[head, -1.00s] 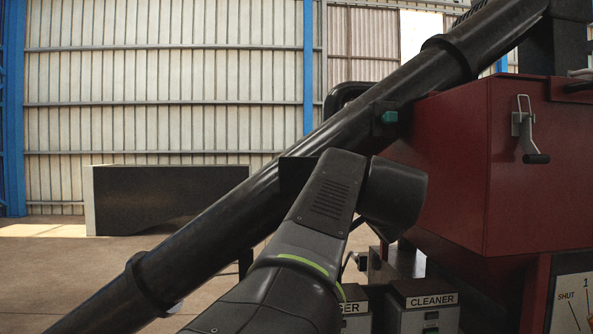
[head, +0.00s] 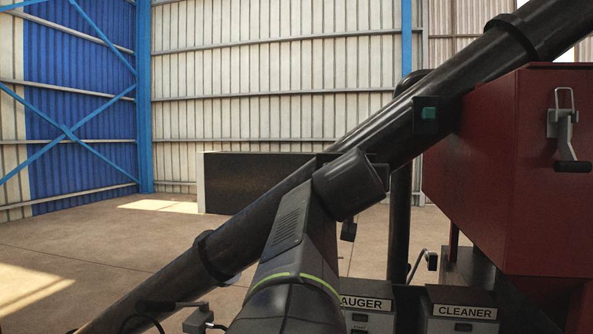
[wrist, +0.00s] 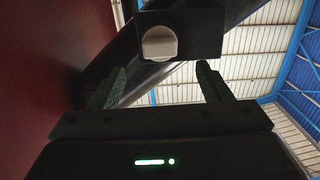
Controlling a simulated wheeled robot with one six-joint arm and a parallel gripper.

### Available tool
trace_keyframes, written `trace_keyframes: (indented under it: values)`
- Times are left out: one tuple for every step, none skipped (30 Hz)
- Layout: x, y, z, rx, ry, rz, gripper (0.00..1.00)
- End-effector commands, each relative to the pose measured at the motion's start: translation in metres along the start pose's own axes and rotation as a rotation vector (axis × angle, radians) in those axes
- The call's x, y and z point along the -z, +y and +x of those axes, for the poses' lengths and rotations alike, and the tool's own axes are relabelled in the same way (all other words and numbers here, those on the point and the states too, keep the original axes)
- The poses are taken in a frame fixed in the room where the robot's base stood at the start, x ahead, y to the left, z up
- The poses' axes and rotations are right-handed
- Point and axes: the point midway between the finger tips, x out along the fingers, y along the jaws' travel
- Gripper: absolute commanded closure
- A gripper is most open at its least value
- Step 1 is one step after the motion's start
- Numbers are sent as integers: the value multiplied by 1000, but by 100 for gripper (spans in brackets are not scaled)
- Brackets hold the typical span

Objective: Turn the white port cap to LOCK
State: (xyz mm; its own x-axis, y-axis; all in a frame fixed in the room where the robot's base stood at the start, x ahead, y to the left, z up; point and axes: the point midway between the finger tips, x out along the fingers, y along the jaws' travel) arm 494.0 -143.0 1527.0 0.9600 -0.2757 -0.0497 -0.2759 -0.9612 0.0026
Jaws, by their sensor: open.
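The white port cap (wrist: 159,42) shows in the wrist view, a round pale knob with a flat edge on a dark plate (wrist: 205,34). My gripper (wrist: 160,82) is open and empty. Its two green-padded fingers stand apart, one lower left and one lower right of the cap, not touching it in the picture. No LOCK marking is readable. In the head view I cannot make out the cap, and my own arm hides most of the gripper.
A red hopper (head: 490,150) with a metal lever (head: 566,140) stands right. Boxes marked AUGER (head: 366,303) and CLEANER (head: 463,310) sit below. Floor at left is open.

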Motion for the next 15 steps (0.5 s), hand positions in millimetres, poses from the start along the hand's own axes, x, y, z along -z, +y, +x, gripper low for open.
trace_keyframes:
  values:
    - [1, 0, 11, -1, -4, 0, 29]
    - [1, 1, 16, -1, -4, 1, 29]
    - [1, 0, 24, -1, -3, 1, 29]
    - [1, 0, 29, -1, -3, 0, 29]
    - [1, 0, 34, -2, -4, 0, 29]
    - [1, 1, 42, -1, -4, 1, 29]
    - [1, 1, 47, -1, -3, 2, 29]
    - [1, 1, 52, -2, -3, 1, 29]
    - [1, 1, 58, -2, -2, 1, 29]
    - [1, 1, 63, -1, -3, 2, 29]
    - [0, 0, 68, -1, -3, 2, 29]
    - [0, 0, 73, -1, -3, 1, 29]
    - [0, 0, 77, -1, -3, 1, 29]
    - [0, 0, 80, -1, -2, 2, 29]
    - [1, 0, 84, -1, -1, 2, 29]
